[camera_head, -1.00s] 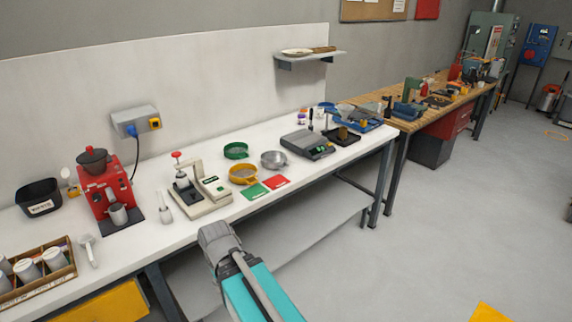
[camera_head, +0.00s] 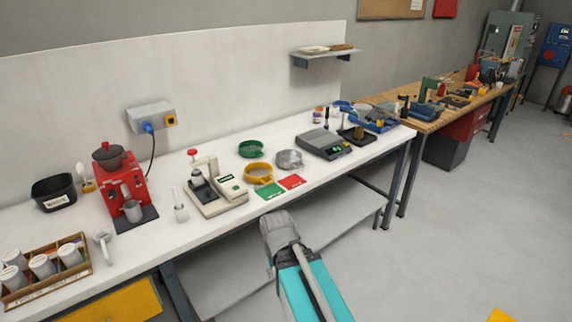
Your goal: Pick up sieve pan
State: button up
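A round silver metal pan (camera_head: 289,159), likely the sieve pan, sits on the white bench (camera_head: 330,172). A yellow-rimmed sieve (camera_head: 259,172) stands just left of it, and a green-rimmed sieve (camera_head: 251,148) behind and to the left. All three look flat on the bench and apart from my arm. My teal arm reaches up from the bottom edge to a grey joint in front of the bench edge. My gripper's fingers do not show.
Green (camera_head: 270,191) and red (camera_head: 293,182) cards lie in front of the sieves. A beige press-like device (camera_head: 216,190) stands left, a grey scale (camera_head: 324,144) right. Several cups in a wooden tray (camera_head: 45,272) stand far left. Open floor lies right.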

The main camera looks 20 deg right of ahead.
aim_at(286, 158)
jog(key=z, duration=0.1)
jog(key=i, duration=1)
jog(key=u, duration=0.05)
